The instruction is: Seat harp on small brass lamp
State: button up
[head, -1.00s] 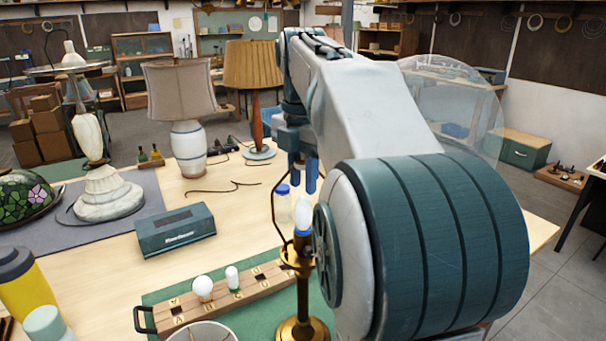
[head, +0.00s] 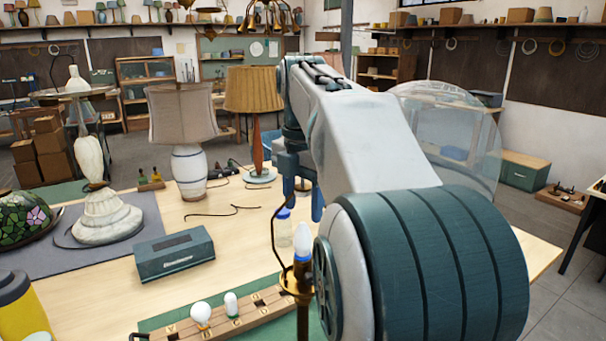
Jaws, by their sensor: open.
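The small brass lamp (head: 304,288) stands upright at the front of the bench, with a white bulb (head: 303,240) in a blue-collared base. The harp (head: 274,220) is a thin dark bent wire. Its left side bows out beside the bulb and runs down to the brass below it; its right side is hidden by my arm. I cannot tell whether both feet are in place. My gripper (head: 302,203) is open above the bulb, near the harp's top. Its fingers stand apart, and the harp's top between or behind them is unclear.
A wooden bulb rack (head: 250,311) on a green mat is left of the lamp. A clear, blue-capped bottle (head: 284,228) stands just behind the harp. A teal box (head: 174,256), a white-based lamp (head: 188,170) and a pleated-shade lamp (head: 256,92) stand farther back. The bench between is mostly clear.

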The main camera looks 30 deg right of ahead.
notch_tip(320, 180, up, 13)
jog(key=p, duration=0.3)
jog(key=shift+r, duration=0.2)
